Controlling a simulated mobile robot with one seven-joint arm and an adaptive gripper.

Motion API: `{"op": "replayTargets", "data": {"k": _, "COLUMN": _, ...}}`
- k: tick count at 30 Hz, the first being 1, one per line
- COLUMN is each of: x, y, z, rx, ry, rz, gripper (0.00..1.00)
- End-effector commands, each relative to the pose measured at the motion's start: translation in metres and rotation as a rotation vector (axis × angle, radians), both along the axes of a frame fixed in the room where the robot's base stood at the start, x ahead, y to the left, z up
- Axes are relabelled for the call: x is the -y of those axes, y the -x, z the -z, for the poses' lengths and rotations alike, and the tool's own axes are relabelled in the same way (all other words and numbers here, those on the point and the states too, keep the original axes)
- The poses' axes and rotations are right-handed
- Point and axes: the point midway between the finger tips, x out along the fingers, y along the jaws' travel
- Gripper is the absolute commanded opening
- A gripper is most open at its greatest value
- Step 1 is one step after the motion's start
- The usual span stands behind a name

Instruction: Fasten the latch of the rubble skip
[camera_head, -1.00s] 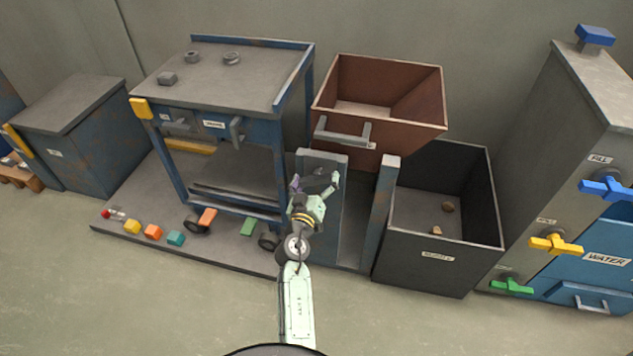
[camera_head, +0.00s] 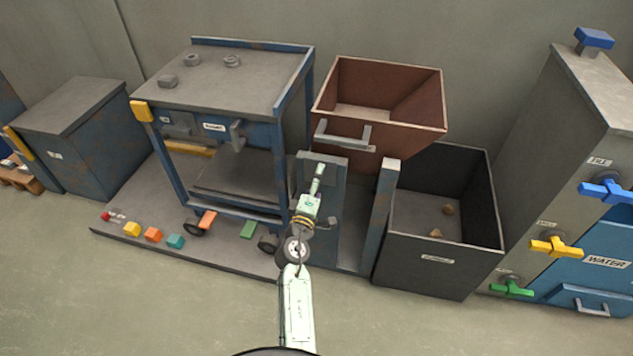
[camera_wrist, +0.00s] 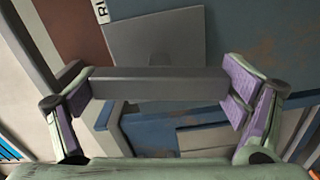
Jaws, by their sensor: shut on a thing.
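The rubble skip (camera_head: 405,142) is the reddish-brown tub at the upper middle of the head view, with a grey handle bar (camera_head: 345,140) on its front. It stands tipped behind two blue-grey posts. My gripper (camera_head: 318,175) is in front of the left post (camera_head: 333,190), below the handle. In the wrist view a plain grey bar (camera_wrist: 160,84), seemingly the latch lever, spans the space between my purple finger pads. My gripper is shut on it. The head view hides how the bar meets the post. Part of a brown wall (camera_wrist: 75,30) and a cut-off label show behind the left finger.
A blue press-like frame (camera_head: 235,85) stands left of my gripper, with coloured blocks on its base plate. A dark open bin (camera_head: 440,275) and a water cabinet (camera_head: 600,250) stand to the right. The front floor (camera_head: 150,300) is clear.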

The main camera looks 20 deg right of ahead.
Motion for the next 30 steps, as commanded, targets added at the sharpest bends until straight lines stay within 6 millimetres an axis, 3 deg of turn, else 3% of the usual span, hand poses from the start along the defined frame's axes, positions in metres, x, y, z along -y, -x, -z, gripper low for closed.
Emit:
{"op": "replayTargets", "data": {"k": 12, "x": -0.0004, "y": 0.0002, "z": 0.0003, "rx": -0.103, "ry": 0.151, "rz": -0.001, "gripper": 0.64}}
{"op": "replayTargets", "data": {"k": 28, "x": -0.0004, "y": 0.0002, "z": 0.0007, "rx": -0.117, "ry": 0.173, "rz": -0.001, "gripper": 0.64}}
{"op": "replayTargets", "data": {"k": 29, "x": -0.0004, "y": 0.0002, "z": 0.0007, "rx": -0.117, "ry": 0.173, "rz": -0.001, "gripper": 0.92}}
{"op": "replayTargets", "data": {"k": 30, "x": -0.0004, "y": 0.0002, "z": 0.0006, "rx": -0.117, "ry": 0.173, "rz": 0.0, "gripper": 0.95}}
